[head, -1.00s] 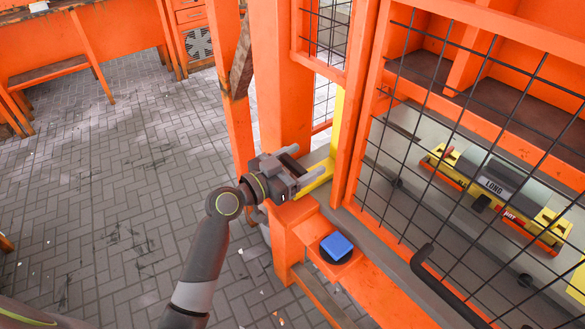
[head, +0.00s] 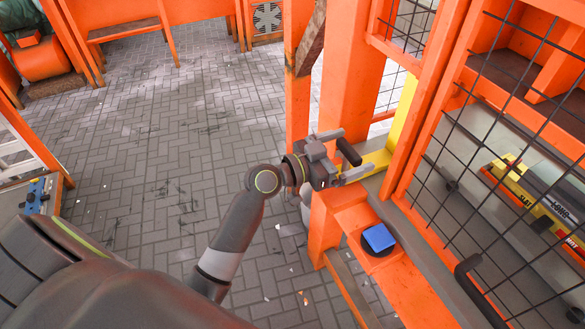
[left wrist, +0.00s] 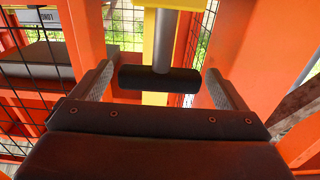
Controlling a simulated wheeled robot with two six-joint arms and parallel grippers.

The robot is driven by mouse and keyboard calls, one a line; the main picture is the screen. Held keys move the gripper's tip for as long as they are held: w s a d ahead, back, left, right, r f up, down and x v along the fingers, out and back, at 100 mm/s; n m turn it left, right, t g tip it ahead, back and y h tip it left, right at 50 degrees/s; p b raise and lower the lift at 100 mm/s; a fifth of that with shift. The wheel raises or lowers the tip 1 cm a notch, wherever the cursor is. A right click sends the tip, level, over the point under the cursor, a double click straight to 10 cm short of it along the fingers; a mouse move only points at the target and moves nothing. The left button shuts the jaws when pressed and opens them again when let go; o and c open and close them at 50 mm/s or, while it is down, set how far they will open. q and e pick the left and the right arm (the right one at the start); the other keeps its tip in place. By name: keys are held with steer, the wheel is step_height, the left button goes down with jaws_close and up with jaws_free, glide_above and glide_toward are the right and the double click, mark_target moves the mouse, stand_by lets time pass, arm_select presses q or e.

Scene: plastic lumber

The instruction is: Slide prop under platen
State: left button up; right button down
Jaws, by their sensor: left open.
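My left gripper (head: 350,156) is open at the press frame. Its two fingers stand on either side of a black handle bar (head: 348,152), apart from it as far as I can see. In the left wrist view the black bar (left wrist: 160,79) lies crosswise between the fingertips (left wrist: 160,85), with a grey rod (left wrist: 164,40) running up from it. I take the yellow piece (head: 376,160) beside the handle for the prop; a yellow upright (head: 402,112) rises behind it. I cannot make out the platen clearly. My right gripper is not in view.
A blue button (head: 379,237) sits on the orange ledge (head: 405,285) below the gripper. A black mesh guard (head: 500,120) with a black handle (head: 468,266) covers the press at right. Yellow tooling (head: 535,200) lies behind it. The paved floor (head: 170,150) at left is open.

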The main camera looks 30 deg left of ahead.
arm_select(q)
steer(key=b+v, duration=0.3)
steer(key=v, duration=1.2)
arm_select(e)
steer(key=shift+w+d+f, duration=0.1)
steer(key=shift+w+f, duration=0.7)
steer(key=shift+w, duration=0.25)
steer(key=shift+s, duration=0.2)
arm_select(q)
steer(key=p+x, duration=1.1)
steer(key=x, duration=0.3)
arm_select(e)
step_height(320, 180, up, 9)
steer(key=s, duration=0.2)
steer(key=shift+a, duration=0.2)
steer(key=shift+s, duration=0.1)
